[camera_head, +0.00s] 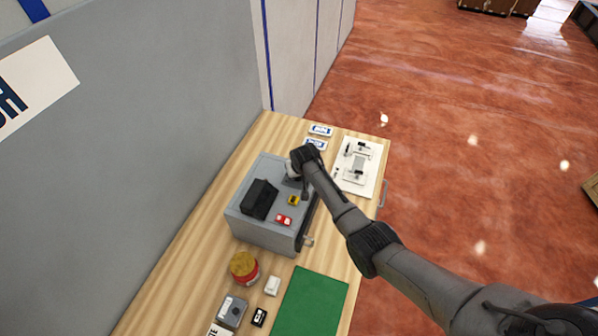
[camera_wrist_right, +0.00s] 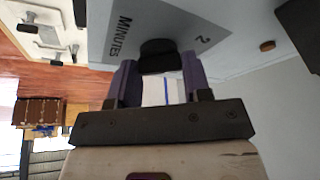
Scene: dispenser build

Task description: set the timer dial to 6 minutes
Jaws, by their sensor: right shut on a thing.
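The dark round timer dial (camera_wrist_right: 158,48) stands on a grey panel (camera_wrist_right: 232,30) in the right wrist view. The panel carries the printed word MINUTES and a digit 2, both seen upside down or turned. The other marks and the dial's pointer are hidden, so I cannot read its setting. My right gripper (camera_wrist_right: 158,75) is shut on the dial, one purple finger on each side. In the head view my right arm reaches to the far end of the grey dispenser box (camera_head: 262,232); the hand hides the dial there. My left gripper is not in view.
A black block (camera_head: 259,198), a yellow piece (camera_head: 293,200) and a red piece (camera_head: 283,220) are on the box top. A white board with parts (camera_head: 347,187) lies beyond my arm. A red jar (camera_head: 244,268) and a green mat (camera_head: 309,303) are in front. A grey wall borders the left.

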